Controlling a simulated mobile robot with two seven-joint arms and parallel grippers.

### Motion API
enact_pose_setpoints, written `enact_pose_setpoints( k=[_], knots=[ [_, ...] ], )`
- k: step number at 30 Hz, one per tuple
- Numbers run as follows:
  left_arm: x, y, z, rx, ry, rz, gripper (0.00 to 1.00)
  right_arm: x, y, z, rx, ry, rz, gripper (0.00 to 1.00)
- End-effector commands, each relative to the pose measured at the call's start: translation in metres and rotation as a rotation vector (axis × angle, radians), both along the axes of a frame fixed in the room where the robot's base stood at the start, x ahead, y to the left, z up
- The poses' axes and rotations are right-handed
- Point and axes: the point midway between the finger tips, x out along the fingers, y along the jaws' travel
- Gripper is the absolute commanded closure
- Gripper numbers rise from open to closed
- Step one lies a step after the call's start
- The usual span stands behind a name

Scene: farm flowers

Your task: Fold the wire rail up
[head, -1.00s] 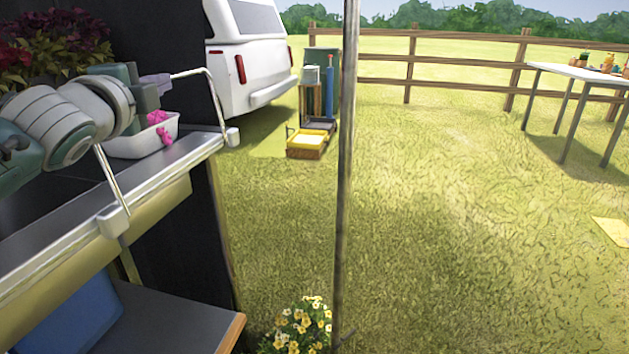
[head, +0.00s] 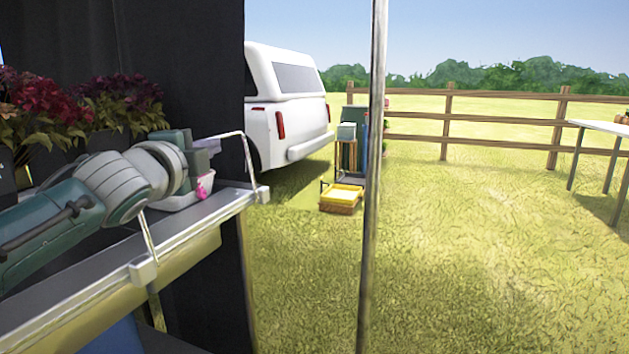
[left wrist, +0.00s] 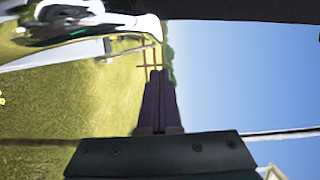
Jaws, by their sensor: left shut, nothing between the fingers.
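The wire rail (head: 252,165) stands up from two pale brackets on the front edge of the shelf. One leg rises at the right bracket, and the other leg rises at the left bracket and passes behind my left arm. My left gripper (head: 208,153) is at the rail's upper part, over the shelf, shut with nothing in it. I cannot tell if it touches the wire. In the left wrist view my left gripper's dark fingers (left wrist: 160,88) are together, and a thin wire (left wrist: 285,133) crosses behind the gripper body. My right gripper is not in view.
A white tub (head: 183,196) with a pink item stands on the shelf (head: 85,262) below the gripper. Dark red potted flowers (head: 45,97) stand behind my arm. A thin pole (head: 372,190) rises at the middle. Open grass lies to the right.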

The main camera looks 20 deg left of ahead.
Motion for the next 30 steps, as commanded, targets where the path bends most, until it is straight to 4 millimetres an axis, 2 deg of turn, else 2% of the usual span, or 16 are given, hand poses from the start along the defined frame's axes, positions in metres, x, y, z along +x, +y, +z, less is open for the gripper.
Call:
enact_pose_setpoints(
  k=[5,9,15,21,30],
  knots=[
    [-0.031,-0.008,0.002,-0.001,0.002,-0.004,1.0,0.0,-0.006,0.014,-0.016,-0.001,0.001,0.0],
    [-0.059,-0.014,0.001,-0.001,0.001,-0.004,1.0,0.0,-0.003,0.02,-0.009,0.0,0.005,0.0],
    [-0.087,-0.02,0.0,-0.002,0.0,-0.004,1.0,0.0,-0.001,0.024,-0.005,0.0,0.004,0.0],
    [-0.097,-0.022,0.0,-0.002,-0.001,-0.003,1.0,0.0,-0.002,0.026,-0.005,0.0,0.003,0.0],
    [-0.098,-0.022,0.0,-0.002,-0.002,-0.003,1.0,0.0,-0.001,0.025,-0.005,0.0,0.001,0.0]
  ],
)
